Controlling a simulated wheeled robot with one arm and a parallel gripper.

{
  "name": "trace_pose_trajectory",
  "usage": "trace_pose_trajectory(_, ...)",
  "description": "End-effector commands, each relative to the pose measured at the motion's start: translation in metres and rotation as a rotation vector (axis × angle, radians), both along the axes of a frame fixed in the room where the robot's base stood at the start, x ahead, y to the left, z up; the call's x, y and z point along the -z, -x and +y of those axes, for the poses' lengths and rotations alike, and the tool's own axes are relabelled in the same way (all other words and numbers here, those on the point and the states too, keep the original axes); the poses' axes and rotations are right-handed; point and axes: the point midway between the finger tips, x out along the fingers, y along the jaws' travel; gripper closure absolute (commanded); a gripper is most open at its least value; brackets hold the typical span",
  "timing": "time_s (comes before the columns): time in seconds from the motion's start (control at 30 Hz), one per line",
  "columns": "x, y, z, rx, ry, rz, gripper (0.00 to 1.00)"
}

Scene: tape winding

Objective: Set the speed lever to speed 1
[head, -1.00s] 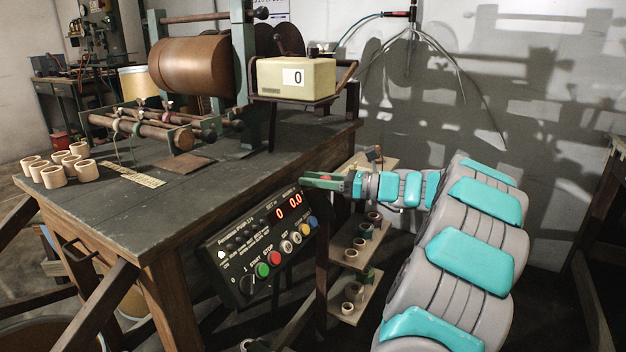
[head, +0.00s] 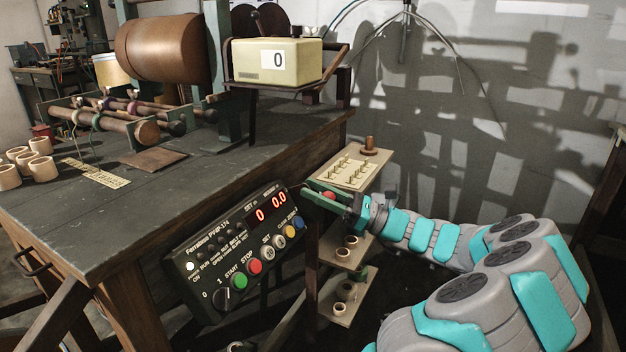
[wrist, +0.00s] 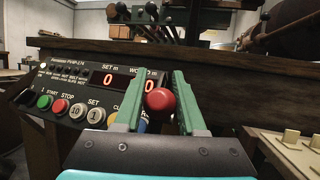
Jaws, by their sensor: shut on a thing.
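The speed lever's round red knob (wrist: 160,101) is between the two green fingers of my gripper (wrist: 160,88) in the wrist view. My gripper is shut on it. In the head view my gripper (head: 322,192) is at the bench's right front corner, just right of the control panel, with part of the red knob (head: 329,196) showing between the fingers. The lever's shaft and any speed marks are hidden behind my gripper, so its setting cannot be read.
The tilted control panel (head: 215,287) has red displays reading 0 and 0.0, and coloured buttons. The wooden bench (head: 240,165) carries the winding rollers and a cream counter (head: 300,67) showing 0. A shelf rack stands close right; its upper board (head: 377,183) holds a pegged cream plate (head: 352,172).

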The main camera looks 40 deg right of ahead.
Motion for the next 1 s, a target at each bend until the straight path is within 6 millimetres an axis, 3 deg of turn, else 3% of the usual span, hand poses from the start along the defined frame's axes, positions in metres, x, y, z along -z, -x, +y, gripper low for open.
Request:
trace_pose_trajectory(0.6, 0.033, 0.022, -0.008, -0.006, -0.001, -0.002, 1.0)
trace_pose_trajectory(1.0, 0.039, 0.024, -0.007, -0.01, 0.001, -0.004, 1.0)
